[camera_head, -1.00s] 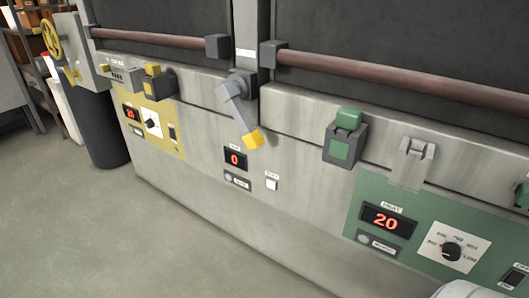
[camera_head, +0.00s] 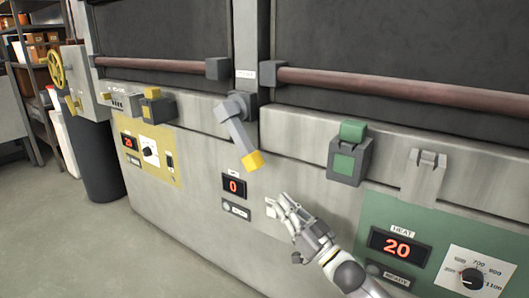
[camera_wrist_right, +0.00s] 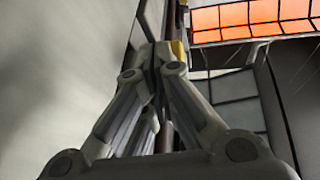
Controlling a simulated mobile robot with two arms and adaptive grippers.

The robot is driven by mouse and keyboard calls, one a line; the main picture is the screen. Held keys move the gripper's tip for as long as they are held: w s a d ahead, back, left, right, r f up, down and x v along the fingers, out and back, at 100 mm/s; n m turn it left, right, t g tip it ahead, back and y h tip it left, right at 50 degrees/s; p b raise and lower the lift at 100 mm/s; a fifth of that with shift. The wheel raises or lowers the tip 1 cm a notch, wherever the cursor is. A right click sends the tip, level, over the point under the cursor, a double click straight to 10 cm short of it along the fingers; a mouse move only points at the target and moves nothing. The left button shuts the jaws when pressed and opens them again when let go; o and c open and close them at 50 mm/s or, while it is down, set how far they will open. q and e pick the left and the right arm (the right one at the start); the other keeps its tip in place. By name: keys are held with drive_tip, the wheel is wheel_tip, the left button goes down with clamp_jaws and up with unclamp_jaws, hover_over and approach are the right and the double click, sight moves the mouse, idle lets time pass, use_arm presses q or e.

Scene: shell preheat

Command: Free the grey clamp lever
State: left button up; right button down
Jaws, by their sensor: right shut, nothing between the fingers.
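A grey lever (camera_head: 237,130) with a yellow end (camera_head: 253,161) hangs from a dark pivot on the post between the two oven doors. It slants down to the right. My right gripper (camera_head: 284,203) is shut and empty, below and to the right of the yellow end, apart from it in the head view. It stands in front of the panel by a small white switch, which it partly hides. In the right wrist view the closed fingers (camera_wrist_right: 163,62) fill the middle, with a yellow patch (camera_wrist_right: 179,52) just beyond the tips. My left gripper is not in view.
A green clamp block (camera_head: 348,155) and a pale grey bracket (camera_head: 423,180) sit on the ledge at right. A yellow clamp block (camera_head: 156,106) is at left. The displays read 0 (camera_head: 234,187) and 20 (camera_head: 397,248). Floor at left is clear.

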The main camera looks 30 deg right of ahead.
sight(239, 135)
drive_tip(key=s+d+r+n+t+y, duration=0.2)
drive_tip(key=d+r+n+y, duration=0.1)
drive_tip(key=r+y, duration=0.4)
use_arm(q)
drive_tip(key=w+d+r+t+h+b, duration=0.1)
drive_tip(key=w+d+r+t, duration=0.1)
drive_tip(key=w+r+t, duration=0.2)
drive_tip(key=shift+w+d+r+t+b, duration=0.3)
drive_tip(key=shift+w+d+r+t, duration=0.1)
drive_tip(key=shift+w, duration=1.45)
use_arm(e)
drive_tip(key=w+a+r, duration=0.4)
drive_tip(key=w+r, duration=0.1)
drive_tip(key=w, duration=0.4)
drive_tip(key=shift+w+r+n+h, duration=0.25)
drive_tip(key=shift+r+n+h, duration=0.1)
drive_tip(key=shift+n+h, duration=0.05)
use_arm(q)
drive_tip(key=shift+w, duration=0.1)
